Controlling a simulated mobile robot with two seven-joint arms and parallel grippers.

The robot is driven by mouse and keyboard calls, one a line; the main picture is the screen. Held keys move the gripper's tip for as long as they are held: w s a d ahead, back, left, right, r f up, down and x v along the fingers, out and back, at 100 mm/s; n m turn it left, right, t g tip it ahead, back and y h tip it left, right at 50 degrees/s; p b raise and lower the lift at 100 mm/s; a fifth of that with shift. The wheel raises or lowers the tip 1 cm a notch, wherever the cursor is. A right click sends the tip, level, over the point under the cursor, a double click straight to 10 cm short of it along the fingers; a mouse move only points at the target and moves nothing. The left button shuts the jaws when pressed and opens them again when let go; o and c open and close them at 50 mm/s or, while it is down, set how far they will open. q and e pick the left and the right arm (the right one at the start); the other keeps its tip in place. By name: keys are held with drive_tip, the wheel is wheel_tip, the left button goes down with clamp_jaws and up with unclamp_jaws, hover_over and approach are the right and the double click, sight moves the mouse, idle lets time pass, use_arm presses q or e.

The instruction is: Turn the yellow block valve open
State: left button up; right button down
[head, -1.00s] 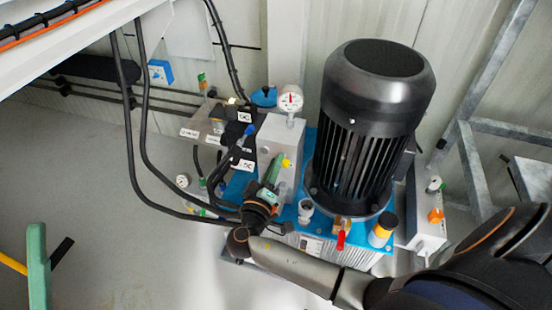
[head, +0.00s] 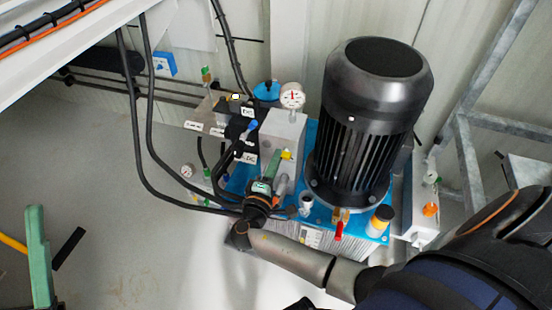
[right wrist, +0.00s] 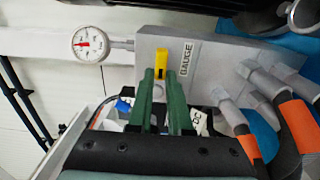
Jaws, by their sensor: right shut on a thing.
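The yellow block valve handle (right wrist: 161,56) stands upright in the right wrist view, on a grey block (right wrist: 207,62) beside a "GAUGE" label. In the head view the yellow handle (head: 287,155) is a small spot on the near side of the grey block. My right gripper (right wrist: 161,78) has its two green fingers close together on the handle's lower end. It also shows in the head view (head: 279,156) against the block. The valve's stem is hidden. A single green finger, apparently of my left gripper (head: 38,250), shows at the far left, away from the pump; its opening cannot be seen.
A dial gauge (head: 292,96) stands on the block; black hoses (head: 150,185) hang to its left. A large black motor (head: 368,125) rises right of the block. A red lever (head: 339,230) and yellow-topped cap (head: 380,221) sit at the blue base's front. Floor at left is clear.

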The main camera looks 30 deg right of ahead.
idle(0.4)
drive_tip(key=c, duration=0.8)
unclamp_jaws()
drive_tip(key=shift+c, duration=0.2)
use_arm(q)
drive_tip(key=shift+r, duration=0.1)
